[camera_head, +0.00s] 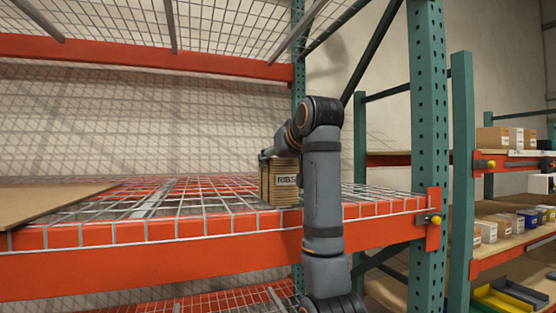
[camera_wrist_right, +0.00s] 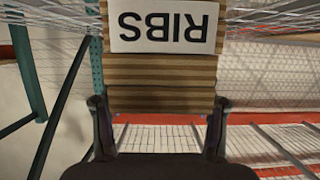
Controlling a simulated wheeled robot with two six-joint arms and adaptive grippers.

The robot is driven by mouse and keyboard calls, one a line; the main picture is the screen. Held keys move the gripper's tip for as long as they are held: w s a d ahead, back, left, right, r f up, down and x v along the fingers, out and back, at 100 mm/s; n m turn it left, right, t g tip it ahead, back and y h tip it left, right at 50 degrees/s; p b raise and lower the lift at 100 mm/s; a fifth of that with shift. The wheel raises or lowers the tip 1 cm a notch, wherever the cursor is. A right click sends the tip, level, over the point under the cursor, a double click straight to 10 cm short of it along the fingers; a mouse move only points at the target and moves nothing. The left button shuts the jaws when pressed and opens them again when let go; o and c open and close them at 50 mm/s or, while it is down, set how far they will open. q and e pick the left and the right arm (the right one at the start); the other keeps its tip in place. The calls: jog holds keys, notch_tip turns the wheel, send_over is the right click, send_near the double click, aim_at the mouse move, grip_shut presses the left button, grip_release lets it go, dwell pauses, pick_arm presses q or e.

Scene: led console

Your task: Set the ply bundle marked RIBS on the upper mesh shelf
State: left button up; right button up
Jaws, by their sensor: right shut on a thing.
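The ply bundle marked RIBS (camera_head: 279,185) is a block of brown stacked layers with a white label. It is upright over the right part of a mesh shelf (camera_head: 215,203) with an orange front beam. Whether its base touches the mesh I cannot tell. My right gripper (camera_head: 270,156) is at the bundle's top, partly hidden by my arm. In the right wrist view the bundle (camera_wrist_right: 160,72) sits between the two fingers (camera_wrist_right: 158,108), which press on its sides; its label reads upside down. My left gripper is not in view.
A brown board (camera_head: 45,202) lies on the shelf's left part. A green upright (camera_head: 427,130) stands at the right end. Another mesh level is overhead behind an orange beam (camera_head: 150,57); one more mesh level lies below. Racks with boxes (camera_head: 492,137) stand far right.

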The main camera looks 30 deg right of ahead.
jog(key=shift+s+a, duration=0.1)
jog(key=shift+s, duration=0.05)
jog(key=o, duration=1.4)
jog(key=shift+c, duration=0.2)
jog(key=o, duration=0.3)
jog(key=shift+f, duration=0.1)
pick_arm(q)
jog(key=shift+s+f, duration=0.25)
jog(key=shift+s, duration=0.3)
pick_arm(e)
jog(key=shift+o, duration=0.2)
